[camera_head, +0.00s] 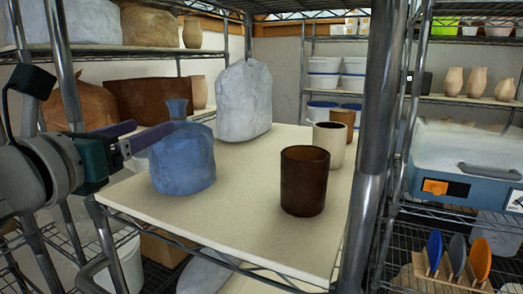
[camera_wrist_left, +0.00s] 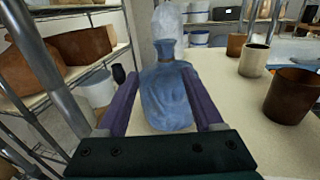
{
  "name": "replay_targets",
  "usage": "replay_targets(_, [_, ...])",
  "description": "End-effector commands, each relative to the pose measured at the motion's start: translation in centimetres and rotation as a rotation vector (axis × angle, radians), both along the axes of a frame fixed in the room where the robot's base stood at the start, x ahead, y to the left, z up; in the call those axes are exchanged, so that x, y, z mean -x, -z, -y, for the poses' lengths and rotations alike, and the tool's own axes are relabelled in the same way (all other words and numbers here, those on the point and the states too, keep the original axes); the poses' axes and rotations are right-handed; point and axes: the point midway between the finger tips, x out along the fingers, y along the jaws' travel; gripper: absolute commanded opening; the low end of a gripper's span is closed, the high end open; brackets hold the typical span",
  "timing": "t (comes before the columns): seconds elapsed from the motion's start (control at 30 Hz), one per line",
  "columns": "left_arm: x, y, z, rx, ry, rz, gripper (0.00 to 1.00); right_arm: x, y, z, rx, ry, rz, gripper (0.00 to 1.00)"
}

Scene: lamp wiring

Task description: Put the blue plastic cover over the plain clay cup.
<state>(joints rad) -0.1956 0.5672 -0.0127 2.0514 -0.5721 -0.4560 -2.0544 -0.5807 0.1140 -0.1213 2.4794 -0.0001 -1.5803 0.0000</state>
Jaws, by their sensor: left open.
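The blue plastic cover (camera_head: 183,160) stands upright on the cream shelf board, with a narrow gathered neck on top. My left gripper (camera_head: 153,135) is open, with its purple fingers reaching to the cover's upper part. In the left wrist view the cover (camera_wrist_left: 165,100) lies between the two fingers (camera_wrist_left: 160,78); I cannot tell whether they touch it. To the right stand a dark brown cup (camera_head: 304,185), a cream cup (camera_head: 329,146) and a rust-brown cup (camera_head: 345,119) behind them. All three look uncovered. My right gripper is not in view.
A whitish plastic-wrapped form (camera_head: 244,100) stands at the back of the board. A metal post (camera_head: 370,130) rises at the board's right front corner. The board (camera_head: 235,205) is clear between the blue cover and the dark cup.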

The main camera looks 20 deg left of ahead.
Motion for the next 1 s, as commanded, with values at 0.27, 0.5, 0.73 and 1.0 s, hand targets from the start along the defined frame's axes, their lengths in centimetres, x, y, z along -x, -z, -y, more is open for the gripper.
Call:
replay_targets(0.27, [-3.4, -0.3, -0.4, 0.005, -0.002, 0.001, 0.68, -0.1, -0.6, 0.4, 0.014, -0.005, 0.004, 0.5])
replay_targets(0.5, [-5.4, -0.7, -0.3, 0.009, -0.002, 0.002, 0.68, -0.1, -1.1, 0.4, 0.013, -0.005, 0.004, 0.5])
replay_targets(0.73, [-8.3, -0.6, -0.4, 0.008, -0.003, -0.001, 0.68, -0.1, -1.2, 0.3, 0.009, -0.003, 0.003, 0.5])
replay_targets(1.0, [-8.9, -0.6, -0.5, 0.007, -0.001, -0.002, 0.68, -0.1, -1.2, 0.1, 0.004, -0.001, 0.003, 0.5])
